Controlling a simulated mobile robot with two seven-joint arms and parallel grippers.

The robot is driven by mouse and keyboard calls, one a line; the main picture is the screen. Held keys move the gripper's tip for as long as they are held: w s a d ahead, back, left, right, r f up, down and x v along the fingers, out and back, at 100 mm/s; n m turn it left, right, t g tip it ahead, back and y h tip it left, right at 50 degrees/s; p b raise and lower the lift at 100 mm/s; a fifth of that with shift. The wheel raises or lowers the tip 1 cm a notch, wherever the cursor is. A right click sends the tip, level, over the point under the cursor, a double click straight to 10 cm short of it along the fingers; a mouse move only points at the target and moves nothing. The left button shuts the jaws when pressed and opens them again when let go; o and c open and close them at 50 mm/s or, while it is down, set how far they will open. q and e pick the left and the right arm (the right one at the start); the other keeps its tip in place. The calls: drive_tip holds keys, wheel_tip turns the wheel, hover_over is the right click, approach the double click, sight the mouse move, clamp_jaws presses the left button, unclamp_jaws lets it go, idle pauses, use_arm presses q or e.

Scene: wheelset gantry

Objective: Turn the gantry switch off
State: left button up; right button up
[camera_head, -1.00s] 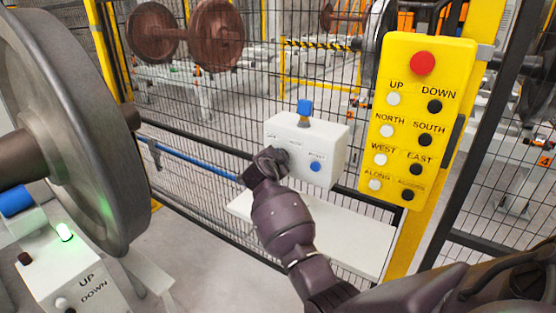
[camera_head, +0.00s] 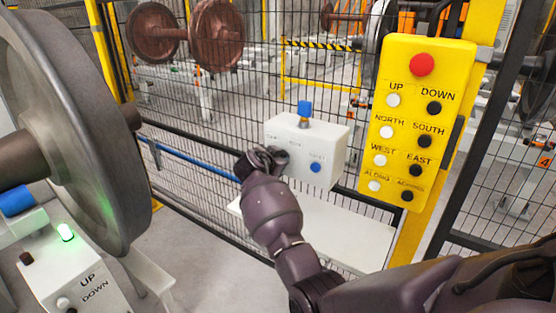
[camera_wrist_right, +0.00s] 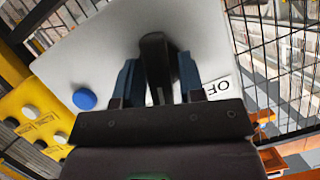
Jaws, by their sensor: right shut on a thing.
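A white switch box (camera_head: 330,138) is mounted at the mesh fence, with a blue lamp (camera_head: 305,108) on top and a blue button (camera_head: 316,167) on its face. My right gripper (camera_head: 262,160) is at the left part of the box face and hides the switch in the head view. In the right wrist view, my right gripper (camera_wrist_right: 158,75) has its two fingers on either side of a black switch knob (camera_wrist_right: 155,62), shut on it. A label reading "OF…" (camera_wrist_right: 213,90) shows beside the right finger, partly hidden. My left gripper is not in view.
A yellow pendant (camera_head: 410,115) with a red button and several black and white buttons hangs to the right of the box. A white shelf (camera_head: 345,235) is below. A large wheel (camera_head: 90,120) and a lit control box (camera_head: 75,280) stand at the left.

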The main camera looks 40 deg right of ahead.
drive_tip(key=n+g+h, duration=0.1)
drive_tip(key=n+g, duration=0.1)
drive_tip(key=n, duration=0.2)
drive_tip(key=shift+w+g, duration=0.15)
drive_tip(key=shift+g, duration=0.25)
drive_tip(key=n+g+h, duration=0.1)
drive_tip(key=n, duration=0.1)
drive_tip(key=n+g+h, duration=0.1)
drive_tip(key=n, duration=0.1)
drive_tip(key=shift+w+a+f+b, duration=0.1)
drive_tip(key=shift+b, duration=0.25)
drive_tip(key=shift+n, duration=0.3)
drive_tip(key=o, duration=0.7)
drive_tip(key=shift+c, duration=0.2)
drive_tip(key=shift+a, duration=0.15)
drive_tip(key=v, duration=1)
drive_tip(key=shift+a, duration=0.25)
